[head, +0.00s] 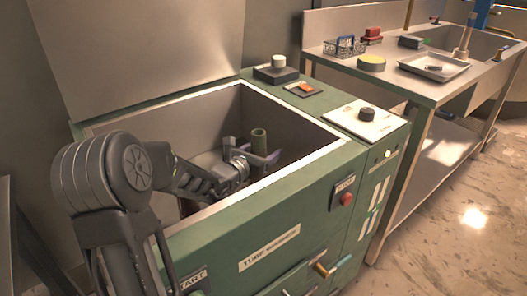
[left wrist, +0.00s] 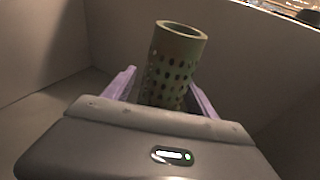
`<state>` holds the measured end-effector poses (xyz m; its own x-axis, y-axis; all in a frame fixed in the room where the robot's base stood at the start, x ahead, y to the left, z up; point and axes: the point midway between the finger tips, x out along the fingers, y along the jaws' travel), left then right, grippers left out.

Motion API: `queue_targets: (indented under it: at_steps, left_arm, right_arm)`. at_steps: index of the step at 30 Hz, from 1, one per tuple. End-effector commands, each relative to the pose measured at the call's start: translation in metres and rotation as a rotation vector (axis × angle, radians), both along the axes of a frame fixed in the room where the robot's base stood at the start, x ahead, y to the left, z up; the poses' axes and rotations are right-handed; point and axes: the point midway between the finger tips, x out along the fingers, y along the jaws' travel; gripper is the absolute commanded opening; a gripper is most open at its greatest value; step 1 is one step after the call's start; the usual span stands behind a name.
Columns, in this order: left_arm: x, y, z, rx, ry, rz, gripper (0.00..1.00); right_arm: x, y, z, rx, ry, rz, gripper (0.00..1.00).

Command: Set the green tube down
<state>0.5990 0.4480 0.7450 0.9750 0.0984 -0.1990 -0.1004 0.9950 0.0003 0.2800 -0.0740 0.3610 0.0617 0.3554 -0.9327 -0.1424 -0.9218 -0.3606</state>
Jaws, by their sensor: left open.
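The green tube (head: 258,141) stands inside the open basin of the green machine in the head view. In the left wrist view the tube (left wrist: 168,75) is hollow, open at the top and pierced with several holes, and it leans slightly. My left gripper (head: 256,158) reaches down into the basin. Its purple fingers (left wrist: 160,95) are open, one on either side of the tube. The tube's lower end is hidden behind the gripper body, so I cannot tell what it rests on. My right gripper is not in view.
The basin's rim (head: 305,166) surrounds my left forearm, and its raised lid (head: 135,50) stands behind. A white panel with a black knob (head: 367,114) is to the right.

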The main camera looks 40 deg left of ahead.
Motion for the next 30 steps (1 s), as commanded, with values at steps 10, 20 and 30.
queue_targets:
  at_steps: [10, 20, 30]
  left_arm:
    - [-0.033, -0.002, 0.011, 0.0, 0.0, 0.002, 0.66]
    - [-0.072, -0.007, 0.018, 0.0, -0.001, 0.001, 0.66]
    - [-0.073, -0.007, 0.017, 0.0, 0.0, 0.0, 0.66]
  right_arm:
    - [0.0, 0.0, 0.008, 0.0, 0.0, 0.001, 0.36]
    - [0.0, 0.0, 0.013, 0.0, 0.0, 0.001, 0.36]
    - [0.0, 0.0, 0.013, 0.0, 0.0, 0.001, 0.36]
